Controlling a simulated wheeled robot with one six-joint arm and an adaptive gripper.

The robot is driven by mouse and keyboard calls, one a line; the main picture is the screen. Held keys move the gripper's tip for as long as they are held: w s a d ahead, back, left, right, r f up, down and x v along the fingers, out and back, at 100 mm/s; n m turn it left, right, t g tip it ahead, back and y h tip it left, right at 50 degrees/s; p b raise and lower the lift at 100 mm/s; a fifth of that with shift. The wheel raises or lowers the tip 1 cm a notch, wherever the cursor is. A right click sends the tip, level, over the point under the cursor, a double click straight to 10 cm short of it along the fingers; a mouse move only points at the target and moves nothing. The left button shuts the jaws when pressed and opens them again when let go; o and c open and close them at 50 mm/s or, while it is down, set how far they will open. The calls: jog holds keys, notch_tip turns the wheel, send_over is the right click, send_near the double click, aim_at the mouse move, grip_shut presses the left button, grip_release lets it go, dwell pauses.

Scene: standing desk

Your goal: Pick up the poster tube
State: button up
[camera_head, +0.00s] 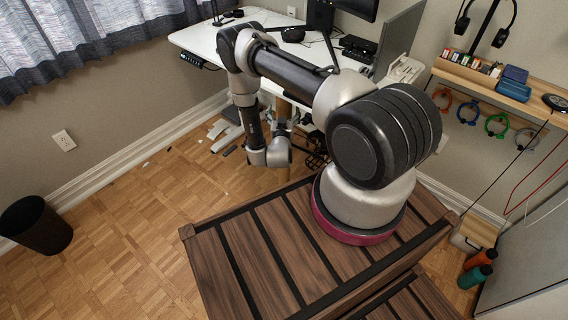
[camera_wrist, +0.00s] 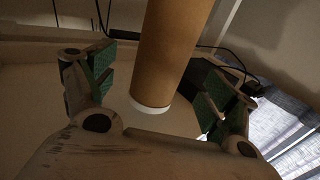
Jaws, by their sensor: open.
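The poster tube (camera_wrist: 172,50) is a brown cardboard cylinder with a white end cap (camera_wrist: 150,106). In the wrist view it enters from the top and its capped end lies between my gripper's two fingers. My gripper (camera_wrist: 155,84) is open, with green-padded fingers to the left and right of the tube. Gaps show on both sides, so neither pad visibly touches it. In the head view my gripper (camera_head: 283,126) is at the end of my bent arm, by the desk's near edge.
A black bin (camera_head: 36,226) stands at the left on the parquet floor. A shelf (camera_head: 480,82) with headphones is at the right. The floor left of the desk is mostly clear.

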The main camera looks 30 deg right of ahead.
jog(key=x, duration=0.6)
jog(key=shift+a, duration=0.1)
grip_shut()
jog(key=shift+r, duration=0.1)
